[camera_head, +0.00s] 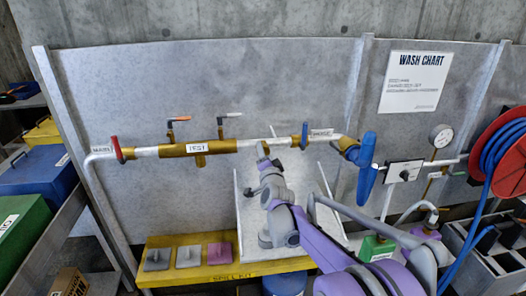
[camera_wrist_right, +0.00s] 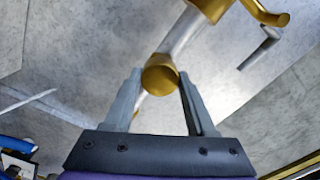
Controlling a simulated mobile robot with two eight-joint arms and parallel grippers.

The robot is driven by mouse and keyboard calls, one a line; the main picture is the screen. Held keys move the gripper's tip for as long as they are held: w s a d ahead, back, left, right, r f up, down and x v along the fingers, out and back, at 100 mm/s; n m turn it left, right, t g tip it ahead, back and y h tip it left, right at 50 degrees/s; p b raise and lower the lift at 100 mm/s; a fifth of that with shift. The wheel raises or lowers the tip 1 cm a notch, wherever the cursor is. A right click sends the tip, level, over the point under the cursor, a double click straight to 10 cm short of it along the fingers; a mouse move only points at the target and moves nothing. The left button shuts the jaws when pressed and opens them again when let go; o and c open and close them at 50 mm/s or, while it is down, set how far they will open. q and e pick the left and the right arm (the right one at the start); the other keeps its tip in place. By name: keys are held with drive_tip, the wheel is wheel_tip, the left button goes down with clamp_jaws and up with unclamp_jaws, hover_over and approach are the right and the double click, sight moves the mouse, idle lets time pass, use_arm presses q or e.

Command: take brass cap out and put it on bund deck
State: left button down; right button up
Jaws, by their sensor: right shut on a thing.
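My right gripper (camera_head: 263,151) reaches up to the silver pipe, right of the brass fitting labelled TEST (camera_head: 212,148). In the right wrist view, the same gripper (camera_wrist_right: 164,75) has its fingers on either side of the round brass cap (camera_wrist_right: 160,77) and is shut on it. The cap lines up with the end of a silver pipe (camera_wrist_right: 183,38); I cannot tell whether it is apart from it. In the head view my gripper hides the cap. No surface is readably marked as the bund deck. My left gripper is not in view.
A yellow ledge (camera_head: 224,271) marked SPILL KIT holds grey and purple pads (camera_head: 219,253). A pale tray-like panel (camera_head: 246,219) stands behind my right arm. A blue valve handle (camera_head: 367,168), a gauge (camera_head: 441,136) and a red hose reel (camera_head: 492,140) are to the right.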

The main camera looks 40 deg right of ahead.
clamp_jaws()
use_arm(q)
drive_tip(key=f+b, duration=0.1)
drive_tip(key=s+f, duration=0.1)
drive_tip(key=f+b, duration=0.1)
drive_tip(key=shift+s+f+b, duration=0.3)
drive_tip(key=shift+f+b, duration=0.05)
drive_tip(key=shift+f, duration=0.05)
use_arm(e)
drive_tip(key=n, duration=0.5)
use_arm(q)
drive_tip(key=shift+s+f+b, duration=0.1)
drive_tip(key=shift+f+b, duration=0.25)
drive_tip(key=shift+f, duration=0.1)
use_arm(e)
drive_tip(key=shift+s+n, duration=0.1)
drive_tip(key=shift+n, duration=0.7)
